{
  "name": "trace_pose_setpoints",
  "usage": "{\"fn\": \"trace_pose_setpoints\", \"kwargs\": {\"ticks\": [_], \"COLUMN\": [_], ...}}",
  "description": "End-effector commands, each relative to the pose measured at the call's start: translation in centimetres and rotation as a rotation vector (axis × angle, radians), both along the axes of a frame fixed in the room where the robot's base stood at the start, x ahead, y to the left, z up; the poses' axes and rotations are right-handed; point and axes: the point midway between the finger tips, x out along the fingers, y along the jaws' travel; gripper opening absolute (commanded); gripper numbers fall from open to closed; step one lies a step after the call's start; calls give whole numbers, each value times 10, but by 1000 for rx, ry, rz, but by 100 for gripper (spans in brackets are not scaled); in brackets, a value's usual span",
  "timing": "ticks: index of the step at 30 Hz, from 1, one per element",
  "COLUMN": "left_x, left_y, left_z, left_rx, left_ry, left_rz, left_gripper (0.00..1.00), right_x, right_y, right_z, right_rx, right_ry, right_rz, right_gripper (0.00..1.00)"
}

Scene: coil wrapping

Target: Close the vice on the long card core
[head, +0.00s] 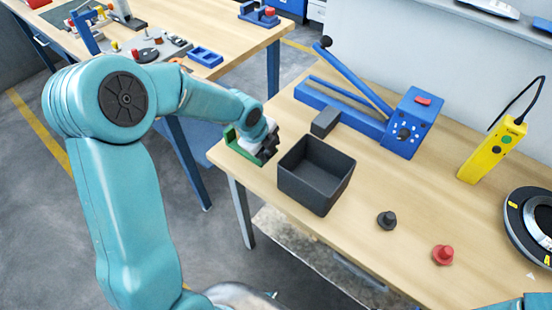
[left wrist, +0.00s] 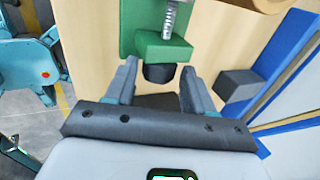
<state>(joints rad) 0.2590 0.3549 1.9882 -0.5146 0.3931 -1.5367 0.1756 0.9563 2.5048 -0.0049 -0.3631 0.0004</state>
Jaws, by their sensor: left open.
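The green vice (head: 238,147) is at the left edge of the right-hand workbench, partly hidden by my left arm. In the left wrist view the vice (left wrist: 160,46) shows its green block, a threaded screw (left wrist: 169,20) and a dark knob (left wrist: 159,73). My left gripper (head: 270,152) is at the vice. In the left wrist view the open fingers (left wrist: 160,78) stand on either side of the knob, with gaps showing. A brown piece (left wrist: 262,4) at the top edge may be the card core; it is cut off. My right gripper is out of view.
A dark open bin (head: 316,175) and grey block (head: 325,121) stand close to the gripper. Behind is a blue lever tool (head: 405,125). A black knob (head: 387,220), red knob (head: 443,254), yellow device (head: 492,150) and round black device (head: 530,225) lie right.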

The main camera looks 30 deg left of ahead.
Motion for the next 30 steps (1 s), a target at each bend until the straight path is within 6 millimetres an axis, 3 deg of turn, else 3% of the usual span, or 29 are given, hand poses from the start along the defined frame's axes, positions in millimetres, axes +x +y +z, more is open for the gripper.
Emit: {"fn": "trace_pose_setpoints", "kwargs": {"ticks": [1, 6, 26, 29, 30], "left_x": [-3, -6, -6, -6, -6], "left_y": [1, 1, 2, 2, 2], "left_z": [-14, -11, -5, -5, -5], "left_rx": [-2, -16, -18, -18, -18], "left_ry": [-46, -198, -235, -234, -234], "left_rz": [2, 1, 0, 0, 0], "left_gripper": [53, 53, 53, 21, 20], "right_x": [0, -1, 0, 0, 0], "right_y": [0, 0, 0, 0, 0], "right_z": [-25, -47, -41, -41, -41], "right_rx": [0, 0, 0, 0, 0], "right_ry": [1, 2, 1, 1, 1], "right_rz": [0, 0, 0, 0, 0], "right_gripper": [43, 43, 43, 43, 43]}}
